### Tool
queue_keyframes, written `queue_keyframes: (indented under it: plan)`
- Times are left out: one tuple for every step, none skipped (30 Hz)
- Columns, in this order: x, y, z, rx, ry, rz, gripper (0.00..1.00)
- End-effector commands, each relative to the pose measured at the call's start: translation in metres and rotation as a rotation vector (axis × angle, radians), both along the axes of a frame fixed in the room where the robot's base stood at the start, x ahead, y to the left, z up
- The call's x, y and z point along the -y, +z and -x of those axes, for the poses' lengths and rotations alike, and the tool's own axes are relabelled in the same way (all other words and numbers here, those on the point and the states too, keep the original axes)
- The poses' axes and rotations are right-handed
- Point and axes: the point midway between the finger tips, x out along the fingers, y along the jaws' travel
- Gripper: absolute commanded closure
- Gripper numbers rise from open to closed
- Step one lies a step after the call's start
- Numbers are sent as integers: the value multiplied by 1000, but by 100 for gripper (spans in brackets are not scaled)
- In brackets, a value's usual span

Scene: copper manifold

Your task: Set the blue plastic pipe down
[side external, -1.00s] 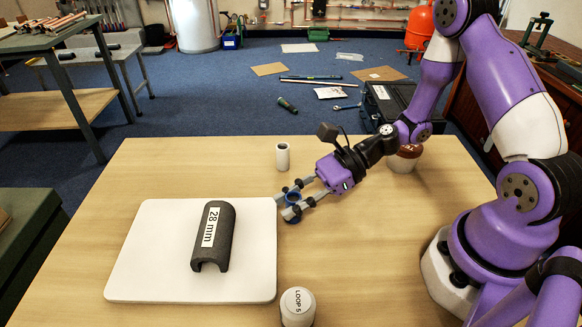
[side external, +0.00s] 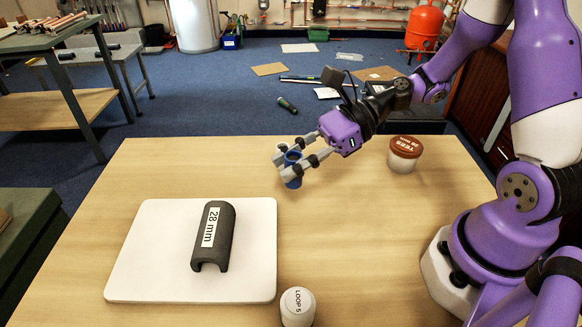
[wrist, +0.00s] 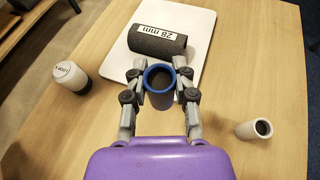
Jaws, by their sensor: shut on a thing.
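The blue plastic pipe (side external: 293,171) is a short, open-ended tube. My gripper (side external: 286,167) is shut on it, with one finger on each side, over the back middle of the table. In the side view it stands roughly upright, and whether its lower end touches the table cannot be told. The wrist view shows the blue rim of the pipe (wrist: 160,67) between the two grey fingers (wrist: 160,92), with its dark bore facing the camera.
A dark grey foam sleeve marked 28 mm (side external: 213,236) lies on a white board (side external: 150,270). A "LOOP 5" tub (side external: 297,306) stands at the front and a brown-lidded tub (side external: 404,155) at the back right. Bare wood (side external: 360,220) lies between.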

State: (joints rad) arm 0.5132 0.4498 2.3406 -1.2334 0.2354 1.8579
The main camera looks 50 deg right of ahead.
Motion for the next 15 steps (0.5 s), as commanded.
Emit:
queue_keyframes:
  plan:
    - [0, 3, -3, 2, -8, 2, 100]
    - [0, 2, -5, 1, -18, 1, 100]
    - [1, 0, -11, -2, -40, 0, 100]
    - [1, -4, -17, -3, -63, 0, 100]
    - [2, -8, -25, -4, -92, -1, 100]
    - [3, -16, -38, -5, -139, -1, 100]
    - [4, -21, -49, -4, -180, -2, 100]
    - [5, -26, -61, -3, -227, -1, 100]
    - [5, -32, -78, -2, -292, -1, 100]
    - [5, -35, -93, 1, -345, 0, 100]
    - [5, -37, -107, 4, -400, 1, 100]
    - [3, -36, -127, 10, -471, 1, 100]
    - [2, -35, -139, 12, -515, 0, 100]
    - [1, -33, -149, 12, -554, 1, 100]
    - [0, -29, -162, 14, -600, -1, 100]
